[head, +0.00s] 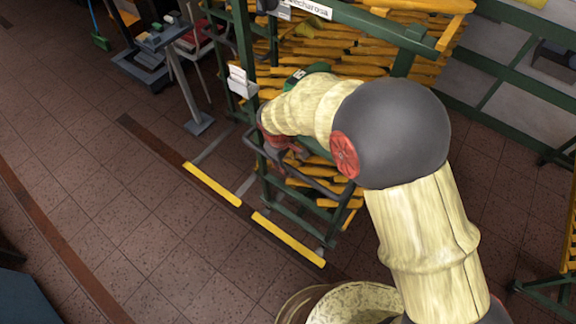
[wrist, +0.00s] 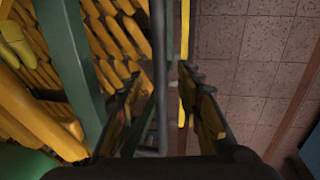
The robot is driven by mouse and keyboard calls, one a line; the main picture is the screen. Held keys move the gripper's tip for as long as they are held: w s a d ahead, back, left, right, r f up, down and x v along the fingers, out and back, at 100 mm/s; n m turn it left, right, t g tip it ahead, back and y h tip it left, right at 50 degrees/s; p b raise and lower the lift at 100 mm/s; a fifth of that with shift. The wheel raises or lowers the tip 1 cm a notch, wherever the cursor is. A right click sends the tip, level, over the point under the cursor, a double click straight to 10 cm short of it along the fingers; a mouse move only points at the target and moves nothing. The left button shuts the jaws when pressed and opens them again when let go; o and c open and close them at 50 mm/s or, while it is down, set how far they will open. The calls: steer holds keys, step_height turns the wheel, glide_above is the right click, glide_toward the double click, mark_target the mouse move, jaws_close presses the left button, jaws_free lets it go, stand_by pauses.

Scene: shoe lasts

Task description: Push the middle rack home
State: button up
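The rack is a green-framed trolley (head: 276,204) loaded with yellow shoe lasts, standing at the centre of the head view. A dark handle bar (head: 322,187) runs across its near side. In the wrist view the bar (wrist: 160,60) runs upright in the picture, between my two fingers. My gripper (head: 283,150) is at this bar, with its fingers apart on either side (wrist: 160,85). I cannot tell whether either finger touches the bar. My arm hides the rack's right part in the head view.
Two yellow floor strips (head: 212,184) (head: 288,238) lie in front of the rack, with a gap between them. A grey post stand (head: 188,90) is at the upper left. Another green frame (head: 545,285) shows at the right edge. The tiled floor at left is clear.

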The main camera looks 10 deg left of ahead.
mark_target(289, 167)
steer(key=f, duration=0.4)
steer(key=shift+w+d+f+b, duration=0.15)
steer(key=shift+w+b, duration=0.2)
steer(key=shift+b, duration=0.05)
steer(key=shift+c, duration=0.8)
steer(key=c, duration=0.7)
jaws_close()
